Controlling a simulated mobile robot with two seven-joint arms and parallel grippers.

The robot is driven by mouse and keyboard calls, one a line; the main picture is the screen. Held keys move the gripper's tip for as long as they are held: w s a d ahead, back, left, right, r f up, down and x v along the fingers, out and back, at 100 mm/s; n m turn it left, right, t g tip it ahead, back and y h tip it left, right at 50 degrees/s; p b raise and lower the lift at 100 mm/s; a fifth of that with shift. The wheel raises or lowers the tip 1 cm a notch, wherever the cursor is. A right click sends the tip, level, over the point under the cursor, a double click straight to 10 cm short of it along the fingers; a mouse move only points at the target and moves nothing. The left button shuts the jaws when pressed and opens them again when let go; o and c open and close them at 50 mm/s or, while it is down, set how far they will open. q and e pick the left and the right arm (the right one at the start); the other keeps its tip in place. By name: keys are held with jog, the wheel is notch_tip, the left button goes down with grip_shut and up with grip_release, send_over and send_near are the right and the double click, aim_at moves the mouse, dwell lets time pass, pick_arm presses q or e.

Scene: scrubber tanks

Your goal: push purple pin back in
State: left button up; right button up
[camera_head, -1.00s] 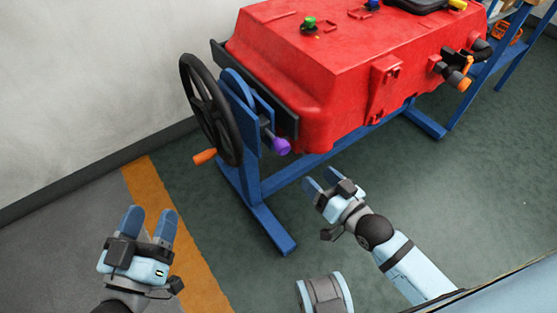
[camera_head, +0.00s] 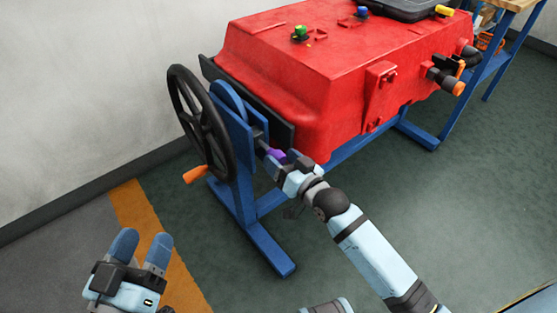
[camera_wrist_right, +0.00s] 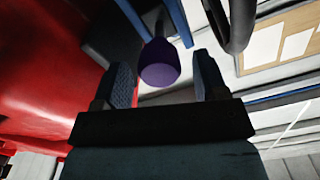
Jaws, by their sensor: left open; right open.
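The purple pin (camera_head: 276,155) sticks out of the blue bracket beside the wheel, near the lower corner of the red tank (camera_head: 300,85). In the head view it is partly hidden by my right gripper (camera_head: 272,162). In the right wrist view the purple knob (camera_wrist_right: 159,63) lies between the two open fingers (camera_wrist_right: 163,80), with a gap visible on each side. Its grey shaft runs up behind it. My left gripper (camera_head: 142,247) is open and empty, low at the left, away from the tank.
A black handwheel (camera_head: 202,120) with an orange handle (camera_head: 195,174) stands left of the pin. The blue stand (camera_head: 262,240) reaches down to the floor. Green, blue and yellow knobs sit on the tank.

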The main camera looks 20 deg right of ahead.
aim_at(268, 147)
jog(key=shift+w+a, duration=0.25)
jog(key=shift+w, duration=0.45)
grip_shut()
jog(key=p+x, duration=0.1)
jog(key=x, duration=0.3)
jog(key=shift+w+r, duration=0.1)
jog(key=shift+w, duration=0.05)
